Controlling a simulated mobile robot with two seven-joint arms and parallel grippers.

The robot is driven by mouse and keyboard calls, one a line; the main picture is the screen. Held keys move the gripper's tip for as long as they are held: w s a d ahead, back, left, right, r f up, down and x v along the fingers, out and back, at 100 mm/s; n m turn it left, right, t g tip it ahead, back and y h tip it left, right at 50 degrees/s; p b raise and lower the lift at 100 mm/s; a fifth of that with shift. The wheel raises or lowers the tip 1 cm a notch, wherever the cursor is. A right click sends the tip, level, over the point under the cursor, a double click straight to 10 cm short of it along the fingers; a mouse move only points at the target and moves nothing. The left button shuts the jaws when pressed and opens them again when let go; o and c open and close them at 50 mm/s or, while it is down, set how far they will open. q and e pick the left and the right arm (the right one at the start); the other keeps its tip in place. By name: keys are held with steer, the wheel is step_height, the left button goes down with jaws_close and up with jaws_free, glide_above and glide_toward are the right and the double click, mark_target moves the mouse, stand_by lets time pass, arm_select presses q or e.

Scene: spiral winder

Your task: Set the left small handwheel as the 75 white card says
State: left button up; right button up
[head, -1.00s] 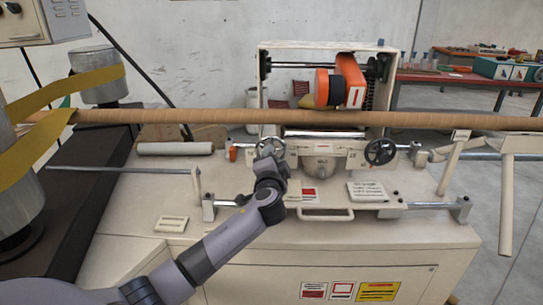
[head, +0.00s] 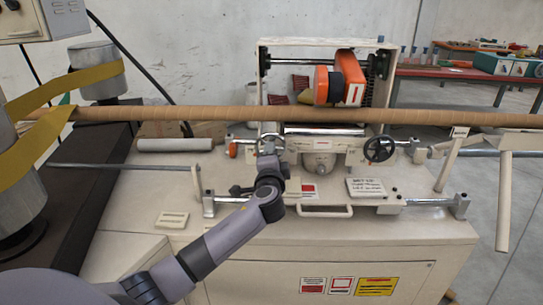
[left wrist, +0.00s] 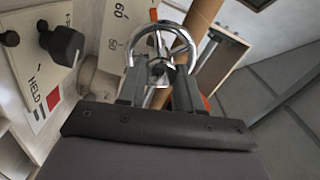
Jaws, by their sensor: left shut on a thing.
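The left small handwheel (left wrist: 187,37) is a chrome ring with a dark hub in the left wrist view. My left gripper (left wrist: 159,75) is shut on the handwheel, one finger at each side of its lower part. In the head view my left gripper (head: 268,146) hides most of that wheel. A plate with a numbered scale (left wrist: 116,28), showing 60 and 50, stands beside the wheel. The white card (head: 367,188) lies on the machine top, right of the gripper; its writing is too small to read. My right gripper is not in view.
A black handwheel (head: 379,149) is at the right of the carriage. A long brown tube (head: 220,114) crosses behind. A black knob (left wrist: 66,45) stands by a plate marked HELD. A front handle (head: 325,211) and end rods flank the work area.

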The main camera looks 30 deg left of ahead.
arm_select(q)
steer(key=o, duration=1)
steer(key=shift+o, duration=0.2)
steer(key=v, duration=0.7)
steer(key=shift+b, duration=0.4)
steer(key=shift+s, duration=0.1)
